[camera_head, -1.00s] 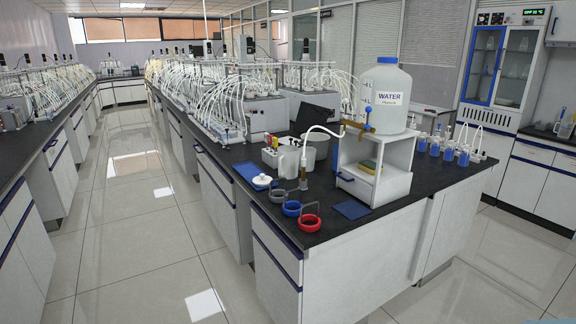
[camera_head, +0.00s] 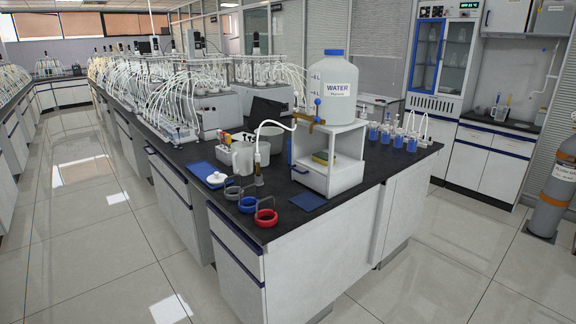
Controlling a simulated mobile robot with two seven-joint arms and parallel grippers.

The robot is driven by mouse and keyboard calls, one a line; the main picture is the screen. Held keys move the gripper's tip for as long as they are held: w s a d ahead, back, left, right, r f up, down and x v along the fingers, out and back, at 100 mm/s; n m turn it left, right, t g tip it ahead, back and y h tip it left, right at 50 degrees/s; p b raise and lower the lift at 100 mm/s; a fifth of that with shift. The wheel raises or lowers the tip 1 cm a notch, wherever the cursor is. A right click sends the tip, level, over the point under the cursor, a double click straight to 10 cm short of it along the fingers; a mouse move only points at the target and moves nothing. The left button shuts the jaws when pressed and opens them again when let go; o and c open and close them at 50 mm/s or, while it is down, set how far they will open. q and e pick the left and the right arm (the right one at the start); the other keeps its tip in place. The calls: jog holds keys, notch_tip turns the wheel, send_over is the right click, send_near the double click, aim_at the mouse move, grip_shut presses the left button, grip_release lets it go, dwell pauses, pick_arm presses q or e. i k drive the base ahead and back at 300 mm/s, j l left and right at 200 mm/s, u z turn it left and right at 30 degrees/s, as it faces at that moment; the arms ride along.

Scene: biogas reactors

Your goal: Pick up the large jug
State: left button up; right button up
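Neither of my grippers is in view. A white jug-like vessel (camera_head: 243,158) stands upright on the black bench top, near the bench's left side. A wider pale tub (camera_head: 267,146) stands just behind it. A large water container (camera_head: 333,98) with a blue cap and a "WATER" label stands on a white shelf box to the right. A small clear jug (camera_head: 500,113) stands on the far right counter. I cannot tell which of these is the large jug.
The black-topped bench (camera_head: 345,190) carries red, blue and grey rings (camera_head: 266,218), a blue mat (camera_head: 307,201), a white shelf box (camera_head: 346,178) and several blue-filled bottles. A gas cylinder (camera_head: 553,200) stands at the right. The tiled floor (camera_head: 440,255) in front is clear.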

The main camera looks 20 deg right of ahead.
aim_at(242, 152)
jog(key=i+j+z, duration=0.1)
jog(key=z, duration=0.3)
jog(key=i+j+z, duration=0.1)
jog(key=z, duration=0.35)
jog(key=i+j+z, duration=0.1)
jog(key=z, duration=0.3)
jog(key=i+j+z, duration=0.1)
jog(key=j+z, duration=0.2)
jog(key=j, duration=0.15)
jog(key=i+j+z, duration=0.1)
jog(key=j+z, duration=0.55)
jog(key=j, duration=0.7)
jog(key=j+z, duration=0.1)
jog(key=j, duration=1.7)
